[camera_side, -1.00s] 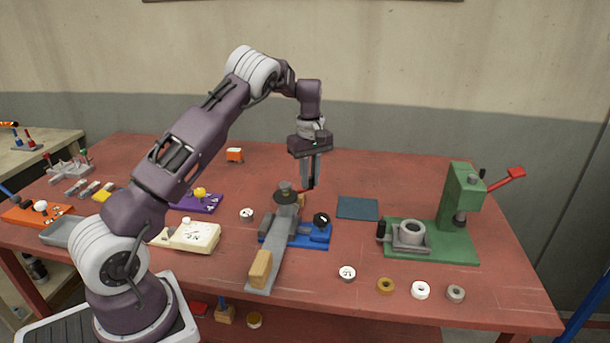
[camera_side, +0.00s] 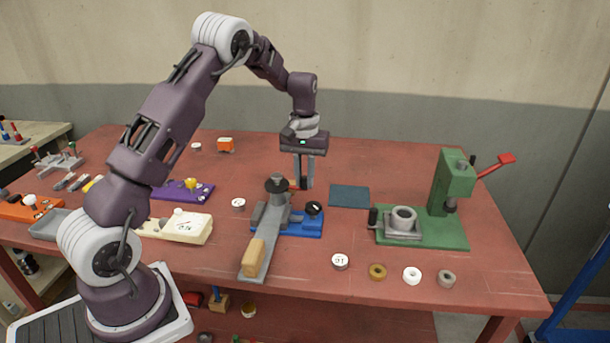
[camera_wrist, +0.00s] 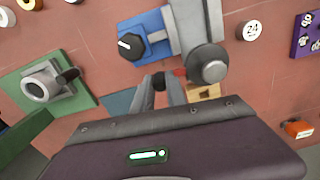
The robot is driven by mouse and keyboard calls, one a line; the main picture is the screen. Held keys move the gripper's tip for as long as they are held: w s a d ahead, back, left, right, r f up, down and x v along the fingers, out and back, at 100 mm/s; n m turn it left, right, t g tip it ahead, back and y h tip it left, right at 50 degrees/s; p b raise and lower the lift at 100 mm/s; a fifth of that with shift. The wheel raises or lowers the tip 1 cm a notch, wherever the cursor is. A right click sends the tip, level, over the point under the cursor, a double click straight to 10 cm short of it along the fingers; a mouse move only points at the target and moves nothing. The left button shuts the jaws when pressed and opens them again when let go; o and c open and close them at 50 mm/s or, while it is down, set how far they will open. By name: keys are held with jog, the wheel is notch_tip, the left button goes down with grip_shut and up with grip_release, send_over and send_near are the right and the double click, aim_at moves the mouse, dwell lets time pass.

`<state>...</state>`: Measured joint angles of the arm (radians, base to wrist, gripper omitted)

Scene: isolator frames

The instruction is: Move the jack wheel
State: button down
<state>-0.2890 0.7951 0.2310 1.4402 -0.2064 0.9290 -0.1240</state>
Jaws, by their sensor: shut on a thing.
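The jack is a grey lever-like body on a blue base (camera_side: 305,228), with a round dark grey wheel (camera_side: 277,183) on top at its far end. The wheel also shows in the wrist view (camera_wrist: 207,64). A short red handle (camera_wrist: 180,72) sticks out beside the wheel toward my fingers. My gripper (camera_side: 304,186) points down just right of the wheel in the side view, with its fingers closed together at the red handle. In the wrist view my gripper (camera_wrist: 166,80) meets the handle's end; the exact contact is partly hidden.
A black knob (camera_side: 313,208) sits on the blue base. Several small rings and a round weight (camera_side: 340,262) lie along the front.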

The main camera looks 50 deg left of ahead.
jog(key=shift+s+d+m, duration=0.15)
jog(key=shift+s+m, duration=0.1)
jog(key=shift+m, duration=0.05)
dwell(0.4)
jog(key=c, duration=1.3)
grip_release()
jog(key=shift+c, duration=0.2)
